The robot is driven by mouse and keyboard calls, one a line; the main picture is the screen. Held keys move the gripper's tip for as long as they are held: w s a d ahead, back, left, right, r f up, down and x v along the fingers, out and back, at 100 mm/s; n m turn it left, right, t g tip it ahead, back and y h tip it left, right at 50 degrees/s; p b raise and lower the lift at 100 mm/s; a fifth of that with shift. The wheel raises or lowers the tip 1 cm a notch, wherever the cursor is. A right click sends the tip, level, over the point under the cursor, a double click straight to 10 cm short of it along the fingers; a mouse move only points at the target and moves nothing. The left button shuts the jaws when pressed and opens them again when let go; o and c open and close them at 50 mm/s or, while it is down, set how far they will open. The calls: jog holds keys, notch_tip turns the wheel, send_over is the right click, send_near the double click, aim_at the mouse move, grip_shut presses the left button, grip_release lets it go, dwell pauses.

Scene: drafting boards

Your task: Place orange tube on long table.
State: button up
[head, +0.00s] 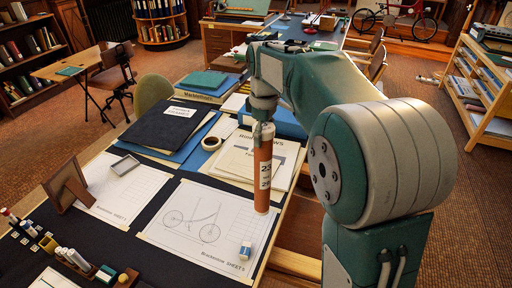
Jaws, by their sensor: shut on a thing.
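The orange tube (263,180) is upright in the head view, with a black-on-white label on its side. My gripper (263,132) is at its top end and shut on it. The tube hangs in front of the right part of the near long table (169,217). Its lower end overlaps the edge of a bicycle drawing sheet. I cannot tell whether its bottom touches the table or is a little above it. My arm hides part of the table's right side.
The bicycle drawing (190,222), a small blue-and-white bottle (246,250), a tape roll (211,143), a picture frame (68,184) and dark folders (167,127) lie around the table. A shelf rack (484,85) stands at right. Chairs stand at left and behind.

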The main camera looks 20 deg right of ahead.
aim_at(263, 175)
notch_tip(263, 175, down, 6)
jog(key=w+a, duration=0.1)
jog(key=w, duration=0.1)
jog(key=shift+w+a+f, duration=0.15)
jog(key=shift+w+a, duration=0.1)
jog(key=o, duration=1.2)
jog(key=shift+f, duration=0.1)
